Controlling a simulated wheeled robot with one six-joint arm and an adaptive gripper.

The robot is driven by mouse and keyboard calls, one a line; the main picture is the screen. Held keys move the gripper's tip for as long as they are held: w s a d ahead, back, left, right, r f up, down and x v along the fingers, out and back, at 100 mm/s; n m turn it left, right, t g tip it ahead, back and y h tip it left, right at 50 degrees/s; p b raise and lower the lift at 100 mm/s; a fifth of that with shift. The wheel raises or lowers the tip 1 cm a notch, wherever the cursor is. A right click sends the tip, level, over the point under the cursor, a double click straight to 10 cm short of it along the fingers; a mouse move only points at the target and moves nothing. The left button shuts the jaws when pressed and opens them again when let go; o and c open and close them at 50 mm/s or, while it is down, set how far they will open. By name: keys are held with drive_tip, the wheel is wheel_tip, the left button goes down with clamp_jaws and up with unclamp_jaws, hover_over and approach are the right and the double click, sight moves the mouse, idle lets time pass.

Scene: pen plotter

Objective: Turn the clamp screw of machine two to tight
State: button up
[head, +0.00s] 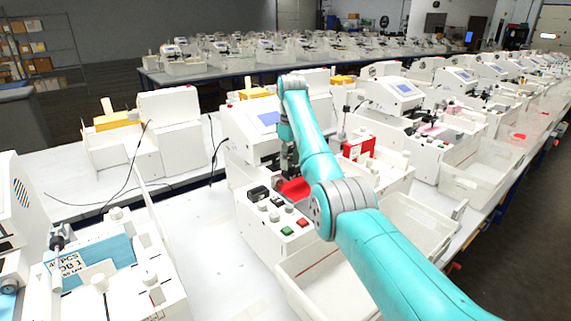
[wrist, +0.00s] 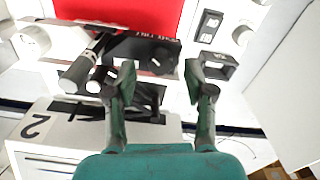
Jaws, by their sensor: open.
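My gripper (wrist: 160,78) is open, its two fingers apart with nothing held between them. In the wrist view the machine (wrist: 60,150) carries a "2" label at the lower left. A black block with a small round knob (wrist: 156,62) lies just beyond and between the fingertips; I cannot tell whether this is the clamp screw. My arm hides part of the machine.
The machine's front panel has a green button (head: 287,231), a red button (head: 302,222) and several knobs. A white tray (head: 325,285) sits in front. Another machine with a blue stack (head: 95,255) stands at the left. Bare table (head: 195,225) lies between them.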

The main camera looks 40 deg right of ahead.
drive_tip(key=shift+f, duration=0.75)
drive_tip(key=shift+c, duration=0.2)
clamp_jaws()
